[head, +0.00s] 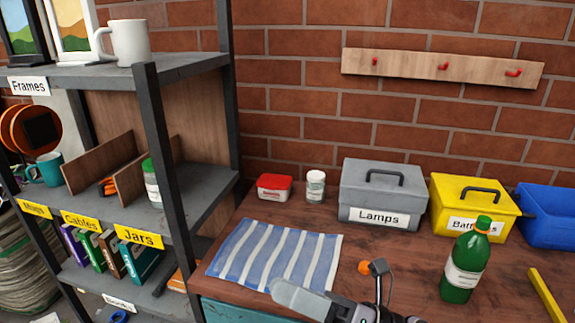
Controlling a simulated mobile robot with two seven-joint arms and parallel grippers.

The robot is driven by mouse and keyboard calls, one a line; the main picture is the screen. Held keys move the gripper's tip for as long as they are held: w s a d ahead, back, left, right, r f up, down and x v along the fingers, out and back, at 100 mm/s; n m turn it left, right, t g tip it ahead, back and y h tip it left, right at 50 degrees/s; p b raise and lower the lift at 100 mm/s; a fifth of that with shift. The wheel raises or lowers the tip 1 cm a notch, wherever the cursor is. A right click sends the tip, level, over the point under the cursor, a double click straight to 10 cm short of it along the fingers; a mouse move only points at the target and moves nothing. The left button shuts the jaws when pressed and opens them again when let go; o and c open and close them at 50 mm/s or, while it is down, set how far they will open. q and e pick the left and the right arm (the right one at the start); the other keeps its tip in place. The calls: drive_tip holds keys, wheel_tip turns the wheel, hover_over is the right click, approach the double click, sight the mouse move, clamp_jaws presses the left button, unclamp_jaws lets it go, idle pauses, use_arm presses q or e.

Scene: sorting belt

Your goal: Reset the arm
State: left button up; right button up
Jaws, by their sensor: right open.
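My right gripper (328,283) shows at the bottom middle of the head view, above the front part of the wooden table. It is open, with nothing seen between its fingers. A pale grey finger points left, over the lower right corner of a blue and white striped cloth (262,254). A small orange and dark tip stands up to its right. Most of the right arm is outside the picture. My left gripper and arm are not in view.
A green bottle (464,270) stands right of my right gripper. Behind are a grey "Lamps" box (383,181), yellow box (448,190), blue bin (546,218), red-lidded tub (274,188) and white jar (315,188). A loaded shelf (190,68) stands left. A yellow bar (546,294) lies right.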

drive_tip(key=w+d+f+m+t+h+p, duration=0.1)
drive_tip(key=d+f+m+t+h, duration=0.55)
drive_tip(key=m, duration=0.75)
drive_tip(key=w+d+f+m+t+h+p, duration=0.1)
drive_tip(key=d+f+m+t+h, duration=0.55)
drive_tip(key=m, duration=0.75)
drive_tip(key=s+d+f+m+g+h, duration=0.3)
drive_tip(key=s+f+m, duration=0.2)
drive_tip(key=s+f, duration=0.1)
drive_tip(key=s+d+f+m+g+h, duration=0.3)
drive_tip(key=s+f+m, duration=0.3)
drive_tip(key=f, duration=0.2)
drive_tip(key=shift+s+d+g, duration=0.25)
drive_tip(key=shift+d+g, duration=0.1)
drive_tip(key=shift+g, duration=0.45)
